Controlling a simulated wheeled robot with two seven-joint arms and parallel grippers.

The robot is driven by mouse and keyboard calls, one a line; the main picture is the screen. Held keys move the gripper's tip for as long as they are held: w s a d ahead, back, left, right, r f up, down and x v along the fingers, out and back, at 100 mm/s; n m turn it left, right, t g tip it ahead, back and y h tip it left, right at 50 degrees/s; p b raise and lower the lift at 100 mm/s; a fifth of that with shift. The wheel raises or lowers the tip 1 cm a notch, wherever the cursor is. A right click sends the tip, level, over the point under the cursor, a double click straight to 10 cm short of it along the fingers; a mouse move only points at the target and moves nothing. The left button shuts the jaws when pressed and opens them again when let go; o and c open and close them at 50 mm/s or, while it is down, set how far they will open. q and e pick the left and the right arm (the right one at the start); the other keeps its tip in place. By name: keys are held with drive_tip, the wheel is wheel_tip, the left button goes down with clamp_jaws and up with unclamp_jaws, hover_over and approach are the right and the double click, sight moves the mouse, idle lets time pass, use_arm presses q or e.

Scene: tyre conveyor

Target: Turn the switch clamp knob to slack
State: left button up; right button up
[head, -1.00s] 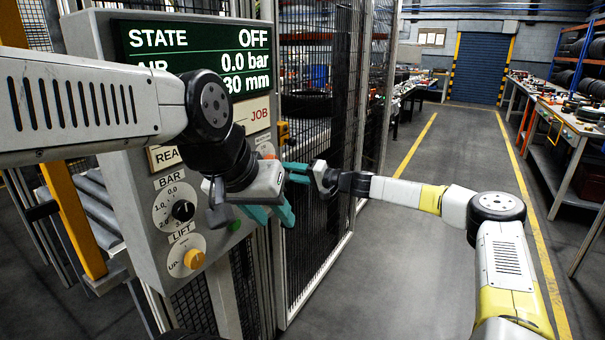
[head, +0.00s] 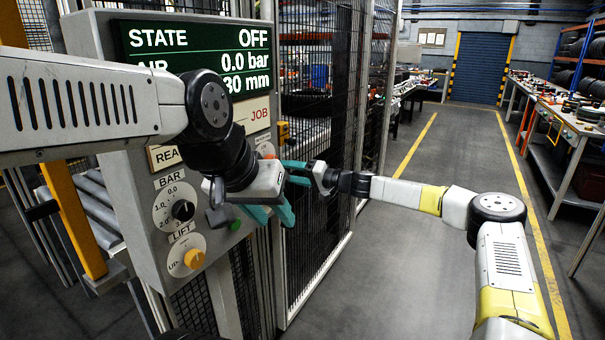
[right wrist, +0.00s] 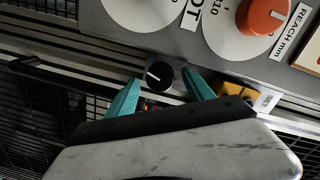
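A small black round knob (right wrist: 159,75) with a white pointer line sits between the fingertips of my right gripper (right wrist: 161,88) in the right wrist view. Its label is not visible, so I cannot tell for sure that it is the clamp knob. The right gripper is open, with a gap at both sides of the knob. In the head view the right gripper (head: 297,172) points left at the panel's right edge, and the knob is hidden there. My left gripper (head: 272,213) hangs open and empty in front of the panel, close to the right gripper.
The grey control panel (head: 122,215) carries a black BAR knob (head: 183,210) and a yellow LIFT knob (head: 193,259). A red-orange REACH knob (right wrist: 262,15) is near the right gripper. A mesh fence (head: 312,245) stands behind. The floor to the right is clear.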

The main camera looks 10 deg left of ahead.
drive_tip(key=shift+d, duration=0.1)
drive_tip(key=v, duration=0.7)
drive_tip(key=shift+d, duration=0.3)
drive_tip(key=shift+s, duration=0.1)
drive_tip(key=s+f+n+g+h, duration=0.1)
drive_tip(key=s+n+g+h, duration=0.5)
drive_tip(key=s, duration=0.9)
drive_tip(key=s+d+r+m+t+h, duration=0.2)
drive_tip(key=s+d+r, duration=0.2)
drive_tip(key=s+d, duration=0.4)
drive_tip(key=s+d+r+m+t+h, duration=0.2)
drive_tip(key=s+d+r+m+h, duration=0.1)
drive_tip(key=s+d, duration=0.6)
drive_tip(key=s+d+r+m+t+h, duration=0.2)
drive_tip(key=s+d+r, duration=0.3)
drive_tip(key=s+d, duration=0.3)
drive_tip(key=d+h, duration=0.1)
drive_tip(key=d, duration=0.1)
drive_tip(key=shift+s+d+r+t, duration=0.15)
drive_tip(key=shift+d+r+t, duration=0.2)
drive_tip(key=shift+t, duration=0.05)
